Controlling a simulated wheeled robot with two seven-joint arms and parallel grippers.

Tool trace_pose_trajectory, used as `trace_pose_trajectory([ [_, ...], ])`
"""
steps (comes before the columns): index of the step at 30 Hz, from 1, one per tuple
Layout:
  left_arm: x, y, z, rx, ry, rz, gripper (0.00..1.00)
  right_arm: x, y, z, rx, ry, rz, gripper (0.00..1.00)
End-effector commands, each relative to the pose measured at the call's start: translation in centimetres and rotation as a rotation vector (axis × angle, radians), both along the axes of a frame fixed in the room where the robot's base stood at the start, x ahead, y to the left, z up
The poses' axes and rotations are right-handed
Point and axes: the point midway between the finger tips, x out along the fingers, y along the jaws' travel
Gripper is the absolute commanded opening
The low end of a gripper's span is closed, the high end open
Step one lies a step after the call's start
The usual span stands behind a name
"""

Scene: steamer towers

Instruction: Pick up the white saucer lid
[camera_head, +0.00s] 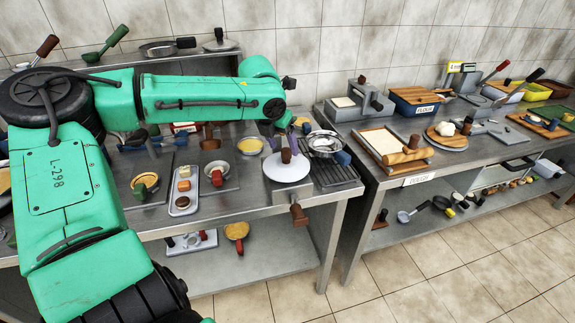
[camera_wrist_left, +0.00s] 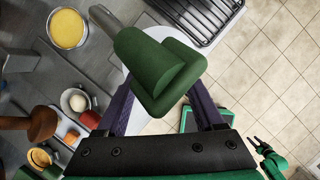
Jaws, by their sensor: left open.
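The white saucer lid (camera_head: 287,169) is a flat round disc with a brown knob (camera_head: 286,155). It lies on a metal box with a brown handle at the bench's front right corner. In the left wrist view the lid (camera_wrist_left: 148,36) is mostly hidden behind a dark green block-like thing (camera_wrist_left: 155,70) with a metal part. My left gripper (camera_head: 290,136) is open above the lid, its purple fingers (camera_wrist_left: 162,112) on either side of the green thing; I cannot tell if they touch it. My right gripper seems to show small in the left wrist view (camera_wrist_left: 262,147), its jaws unclear.
A black rack (camera_head: 335,174) and a metal strainer (camera_head: 323,144) stand right of the lid. A gap separates this bench from the right one.

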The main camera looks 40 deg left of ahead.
Motion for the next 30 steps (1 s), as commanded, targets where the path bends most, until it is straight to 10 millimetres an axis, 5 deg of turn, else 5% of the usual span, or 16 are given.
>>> trace_pose_trajectory([
  [6, 1.3, 0.4, -3.7, 0.001, 0.004, 0.000, 0.69, 2.5, 0.2, 0.1, 0.005, -0.042, 0.000, 0.50],
  [13, 1.5, 0.4, -3.9, 0.000, 0.001, 0.000, 0.69, 1.8, 0.2, 0.0, 0.004, -0.030, -0.001, 0.50],
  [18, 1.5, 0.4, -3.9, 0.000, 0.001, 0.000, 0.04, 1.4, 0.1, 0.0, 0.003, -0.024, -0.001, 0.50],
  [19, 1.5, 0.4, -3.9, 0.000, 0.001, 0.000, 0.00, 1.4, 0.1, 0.0, 0.003, -0.024, -0.001, 0.50],
  [30, 1.5, 0.4, -3.8, -0.001, 0.001, 0.001, 0.00, 1.4, 0.1, 0.1, 0.003, -0.023, -0.002, 0.50],
])
